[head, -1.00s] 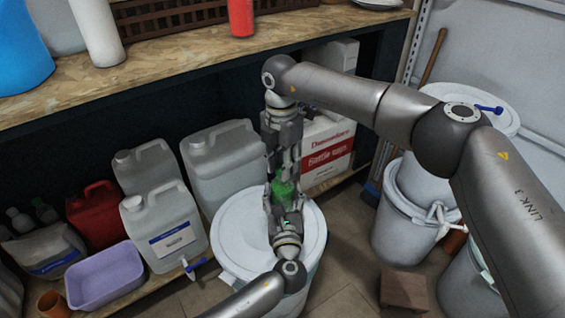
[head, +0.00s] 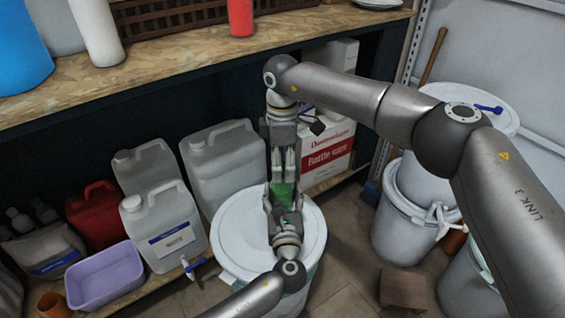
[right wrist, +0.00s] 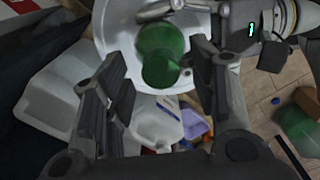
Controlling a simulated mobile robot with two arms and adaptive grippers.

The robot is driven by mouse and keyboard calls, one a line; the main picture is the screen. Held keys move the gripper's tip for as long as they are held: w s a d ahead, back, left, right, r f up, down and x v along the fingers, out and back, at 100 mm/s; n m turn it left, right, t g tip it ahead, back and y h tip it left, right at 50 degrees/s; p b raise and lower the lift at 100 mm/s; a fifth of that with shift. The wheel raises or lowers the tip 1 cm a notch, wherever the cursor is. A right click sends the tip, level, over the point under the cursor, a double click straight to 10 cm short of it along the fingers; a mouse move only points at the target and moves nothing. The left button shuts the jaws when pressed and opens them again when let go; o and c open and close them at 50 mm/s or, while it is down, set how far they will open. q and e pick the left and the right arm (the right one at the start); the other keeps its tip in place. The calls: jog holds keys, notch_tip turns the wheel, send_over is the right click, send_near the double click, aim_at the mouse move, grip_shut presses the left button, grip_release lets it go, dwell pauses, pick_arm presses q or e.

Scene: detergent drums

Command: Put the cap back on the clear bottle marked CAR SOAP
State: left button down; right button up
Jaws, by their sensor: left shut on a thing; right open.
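A green thing (head: 283,194), rounded with a narrower cylindrical end (right wrist: 160,68), is in my left gripper (head: 284,203), above the white-lidded drum. I cannot tell whether it is a bottle of green liquid or a cap, and no CAR SOAP marking is readable. My left gripper is shut on it from below in the head view. My right gripper (head: 284,176) is open and comes down from above. In the right wrist view its fingers stand apart on both sides of the green thing's near end, and I see no contact. No separate loose cap is distinguishable.
The drum's white lid (head: 235,235) lies beneath both grippers. Jugs (head: 165,230), a lilac tub (head: 105,277) and a red canister (head: 97,215) stand left. White buckets (head: 405,215) stand right. A green translucent container (right wrist: 300,127) shows at lower right in the wrist view.

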jog(key=shift+r, duration=0.1)
notch_tip(320, 180, up, 12)
dwell(0.5)
pick_arm(q)
jog(key=shift+c, duration=2)
grip_release()
pick_arm(e)
jog(key=shift+w, duration=0.1)
pick_arm(q)
jog(key=s, duration=1.2)
jog(key=shift+d, duration=0.4)
